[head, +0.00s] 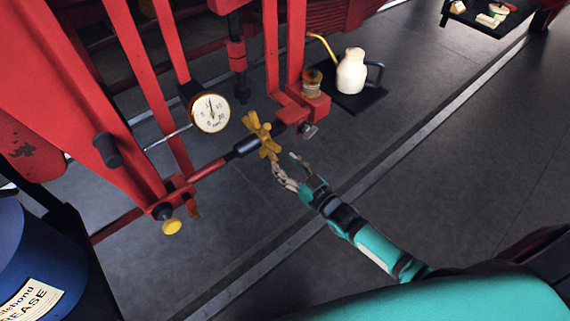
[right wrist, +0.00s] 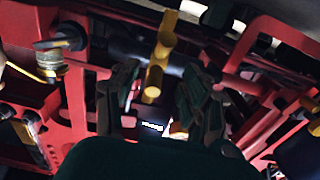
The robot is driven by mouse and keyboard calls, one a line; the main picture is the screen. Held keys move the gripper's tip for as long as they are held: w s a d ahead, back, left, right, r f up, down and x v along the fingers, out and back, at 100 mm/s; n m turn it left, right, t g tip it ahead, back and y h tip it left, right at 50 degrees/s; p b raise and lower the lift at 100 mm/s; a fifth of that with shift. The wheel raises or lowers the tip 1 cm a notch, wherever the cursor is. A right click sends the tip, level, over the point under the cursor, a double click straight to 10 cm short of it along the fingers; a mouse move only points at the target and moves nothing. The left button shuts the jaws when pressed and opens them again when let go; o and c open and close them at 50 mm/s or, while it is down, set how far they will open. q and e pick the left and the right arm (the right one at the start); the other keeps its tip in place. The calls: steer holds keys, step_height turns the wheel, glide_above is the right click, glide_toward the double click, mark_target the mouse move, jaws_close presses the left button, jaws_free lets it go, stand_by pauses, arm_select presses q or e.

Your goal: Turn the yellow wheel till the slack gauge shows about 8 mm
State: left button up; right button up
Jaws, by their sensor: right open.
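The yellow wheel (head: 262,135) has stubby spokes and sits on a dark and red rod between red frame parts. The slack gauge (head: 210,113) is a round white dial with a needle pointing roughly upward; its exact reading is too small to tell. My right gripper (head: 287,168) is just below and right of the wheel, open, with nothing in it. In the right wrist view the yellow wheel (right wrist: 157,62) shows ahead, between and beyond the open fingers of my right gripper (right wrist: 160,100). I cannot tell whether a finger touches it. My left gripper is not in view.
A cream oil can (head: 351,72) stands on a dark tray (head: 366,103) behind the wheel. Red frame bars (head: 140,65) rise at the left. A blue grease drum (head: 30,255) stands at the lower left. The grey floor (head: 460,175) at the right is clear.

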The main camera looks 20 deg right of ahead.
mark_target(276, 148)
steer(key=w+r, duration=0.1)
steer(key=w+a+r+b, duration=0.1)
steer(key=w+r, duration=0.1)
arm_select(q)
steer(key=shift+b, duration=0.4)
arm_select(e)
steer(key=shift+x, duration=1)
steer(key=shift+r, duration=0.1)
steer(key=shift+s, duration=0.1)
jaws_close()
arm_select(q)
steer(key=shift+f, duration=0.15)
